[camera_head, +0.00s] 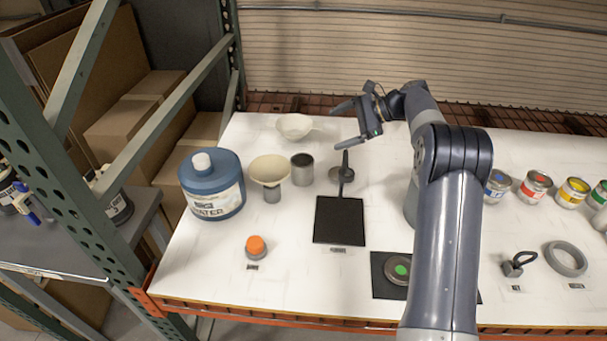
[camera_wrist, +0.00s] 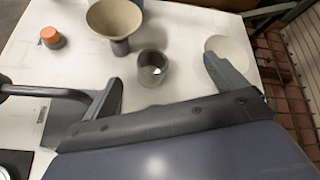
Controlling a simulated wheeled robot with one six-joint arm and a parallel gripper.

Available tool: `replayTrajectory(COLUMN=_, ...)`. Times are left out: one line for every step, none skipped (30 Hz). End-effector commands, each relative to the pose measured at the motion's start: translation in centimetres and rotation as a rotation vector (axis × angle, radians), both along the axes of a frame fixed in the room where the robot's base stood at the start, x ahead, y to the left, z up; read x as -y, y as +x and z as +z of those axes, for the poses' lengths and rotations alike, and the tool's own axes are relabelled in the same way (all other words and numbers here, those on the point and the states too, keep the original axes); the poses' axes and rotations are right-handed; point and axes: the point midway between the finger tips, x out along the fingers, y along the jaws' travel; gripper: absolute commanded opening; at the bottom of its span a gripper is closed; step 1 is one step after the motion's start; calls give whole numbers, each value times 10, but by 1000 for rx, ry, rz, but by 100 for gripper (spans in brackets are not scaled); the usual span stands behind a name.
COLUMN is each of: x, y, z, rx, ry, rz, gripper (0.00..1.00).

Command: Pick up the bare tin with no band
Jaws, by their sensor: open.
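The bare tin (camera_head: 302,170) is a plain grey open-topped can standing upright on the white surface, just right of a cream funnel. In the wrist view, the tin (camera_wrist: 153,68) appears in line with the gap between my fingers, beyond the tips. My gripper (camera_head: 345,126) is open and empty, raised above the surface and up and to the right of the tin in the head view. Both fingers also show in the wrist view. The tin is not touched, and its full side shows in the head view.
The cream funnel (camera_head: 270,170) on a grey stand and a blue water jug (camera_head: 213,185) stand left of the tin. A shallow bowl (camera_head: 294,126) lies behind. A black stand (camera_head: 342,172), dark pad (camera_head: 339,220) and orange-topped button (camera_head: 256,246) are nearby. Banded tins (camera_head: 535,187) stand right.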

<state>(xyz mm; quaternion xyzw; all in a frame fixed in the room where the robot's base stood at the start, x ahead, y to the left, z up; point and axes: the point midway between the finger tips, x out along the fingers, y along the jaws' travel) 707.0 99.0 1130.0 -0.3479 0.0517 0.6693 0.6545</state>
Motion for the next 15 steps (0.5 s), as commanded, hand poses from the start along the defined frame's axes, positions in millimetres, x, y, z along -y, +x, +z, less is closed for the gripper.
replayTrajectory(x=-2, y=7, z=-19, rx=-53, ry=27, rz=-4, gripper=91)
replayTrajectory(x=-4, y=10, z=-27, rx=-85, ry=42, rz=-7, gripper=91)
replayTrajectory(x=-6, y=14, z=-38, rx=-129, ry=63, rz=-9, gripper=91)
replayTrajectory(x=-7, y=16, z=-46, rx=-162, ry=78, rz=-10, gripper=91)
replayTrajectory(x=-8, y=18, z=-54, rx=-193, ry=91, rz=-11, gripper=91)
replayTrajectory(x=-9, y=20, z=-63, rx=-233, ry=108, rz=-12, gripper=91)
replayTrajectory(x=-10, y=21, z=-70, rx=-260, ry=118, rz=-13, gripper=91)
replayTrajectory(x=-11, y=21, z=-77, rx=-287, ry=128, rz=-11, gripper=91)
replayTrajectory(x=-12, y=22, z=-84, rx=-317, ry=140, rz=-11, gripper=91)
replayTrajectory(x=-13, y=22, z=-89, rx=-338, ry=146, rz=-11, gripper=91)
replayTrajectory(x=-13, y=22, z=-93, rx=-355, ry=151, rz=-11, gripper=91)
replayTrajectory(x=-14, y=22, z=-98, rx=-375, ry=158, rz=-10, gripper=91)
replayTrajectory(x=-14, y=22, z=-100, rx=-388, ry=162, rz=-9, gripper=91)
replayTrajectory(x=-15, y=21, z=-103, rx=-398, ry=166, rz=-9, gripper=91)
replayTrajectory(x=-16, y=21, z=-105, rx=-408, ry=169, rz=-8, gripper=91)
